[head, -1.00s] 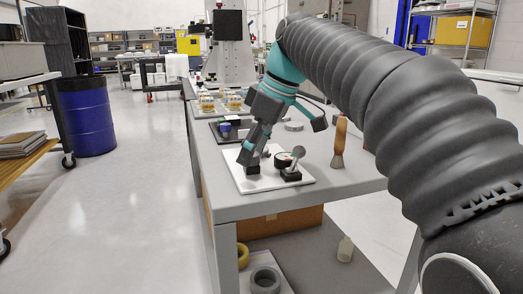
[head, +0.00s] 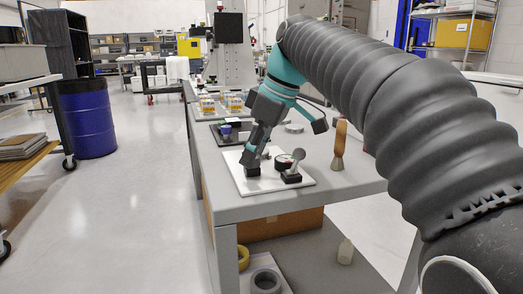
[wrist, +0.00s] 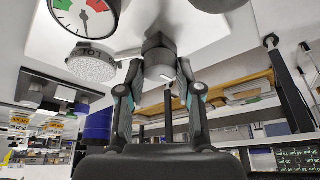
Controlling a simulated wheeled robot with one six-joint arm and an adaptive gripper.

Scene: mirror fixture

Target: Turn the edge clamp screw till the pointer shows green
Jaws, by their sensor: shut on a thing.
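In the head view a white plate (head: 255,186) lies on the grey bench and bears two small dark blocks. My gripper (head: 250,163) points down at the left block. In the wrist view my gripper (wrist: 160,80) has its two fingers on either side of the dark edge clamp screw (wrist: 158,62), shut on it. The dial (wrist: 85,17) shows at the top left, partly cut off by the frame edge, with green and red zones. The dial also shows in the head view (head: 284,162), right of my gripper.
Beside the dial stands a ball-topped lever (head: 298,155). A wooden-handled brush (head: 339,145) stands to the right. A dark tray (head: 220,139) lies behind the plate. A knurled round part (wrist: 91,67) sits close left of my fingers. The bench front is clear.

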